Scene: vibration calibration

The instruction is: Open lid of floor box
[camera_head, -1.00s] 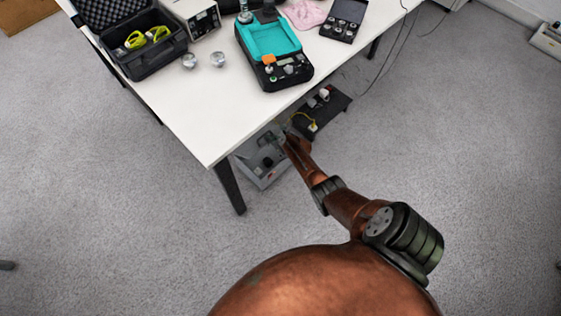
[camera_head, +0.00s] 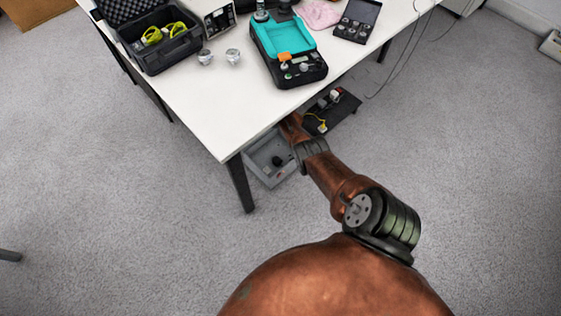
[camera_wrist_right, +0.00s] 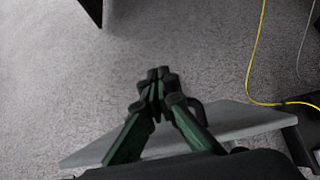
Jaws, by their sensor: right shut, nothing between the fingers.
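The grey floor box (camera_head: 271,172) stands on the carpet under the table's near edge. Its top looks open in the head view, with a dark round knob (camera_head: 277,160) showing inside. Its far part is hidden by the table and my right arm. In the right wrist view a flat light-grey panel (camera_wrist_right: 235,119), possibly the box's lid, lies behind my right gripper (camera_wrist_right: 158,75). That gripper is shut and empty, its fingertips together over the panel's far edge. I cannot tell whether it touches the panel. The table hides it in the head view. My left gripper is out of view.
The white table (camera_head: 210,110) overhangs the box, and its black leg (camera_head: 240,183) stands just left of it. A black board (camera_head: 335,113) with a yellow cable (camera_head: 321,125) lies on the floor to the right. Open carpet surrounds the near side.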

